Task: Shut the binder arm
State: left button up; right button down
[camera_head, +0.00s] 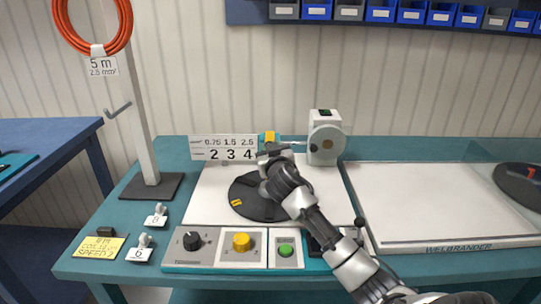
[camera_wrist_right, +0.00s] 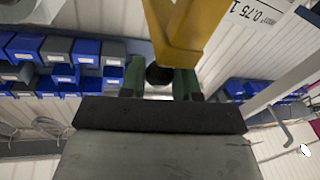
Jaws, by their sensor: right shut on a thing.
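In the right wrist view, a yellow part of the binder arm (camera_wrist_right: 190,35) stands close in front of the gripper. A dark round knob (camera_wrist_right: 159,75) shows between two green pieces there. The gripper is shut on the binder arm, though its fingertips are largely hidden. Its links and my arm cover much of the binder arm in the head view. My left gripper is not in view.
A dark round turntable (camera_head: 248,205) lies under my right arm. A white motor unit (camera_head: 325,140) stands just right of the gripper, a number sign (camera_head: 223,148) to the left. A control panel (camera_head: 225,250) is in front. A white tray (camera_head: 440,205) fills the right side.

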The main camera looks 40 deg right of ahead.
jog(key=shift+f, duration=0.15)
jog(key=shift+f, duration=0.1)
dwell(0.3)
jog(key=c, duration=0.8)
grip_release()
jog(key=b+v, duration=0.1)
jog(key=v, duration=1)
jog(key=shift+w, duration=0.1)
jog(key=shift+f, duration=0.15)
